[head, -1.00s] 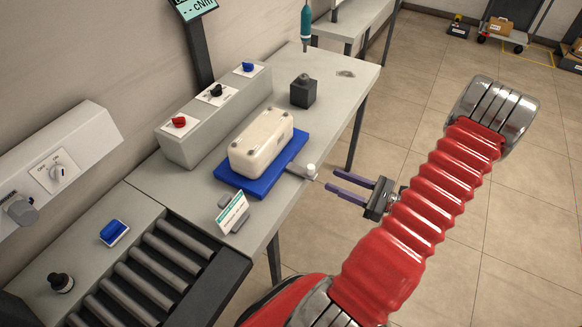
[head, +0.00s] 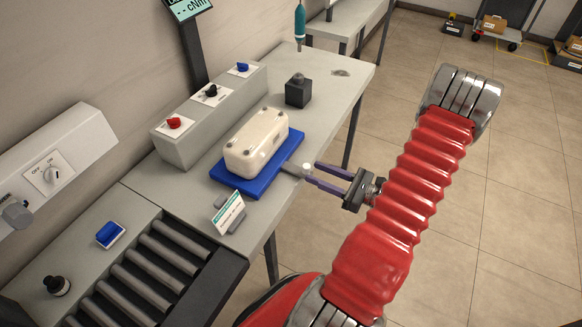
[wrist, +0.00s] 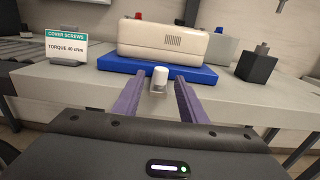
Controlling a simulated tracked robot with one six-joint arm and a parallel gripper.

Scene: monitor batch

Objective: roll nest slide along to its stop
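The nest slide is a blue plate (head: 240,180) on the bench, with a cream monitor housing (head: 257,143) lying on it. A white knob (head: 306,169) on a short grey bracket sticks out from the plate's front side past the bench edge. My gripper (head: 312,173) points at the knob with its purple fingers apart. In the wrist view the knob (wrist: 160,77) stands upright between the fingertips, with gaps visible on both sides. The plate (wrist: 199,74) and housing (wrist: 175,40) show behind it.
Left of the plate stand a sign (head: 228,213) and a roller conveyor (head: 150,268). Behind is a grey box with red, black and blue knobs (head: 211,115). A dark block (head: 298,92) stands to the right, under a hanging teal driver (head: 300,22). Bare bench lies between plate and block.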

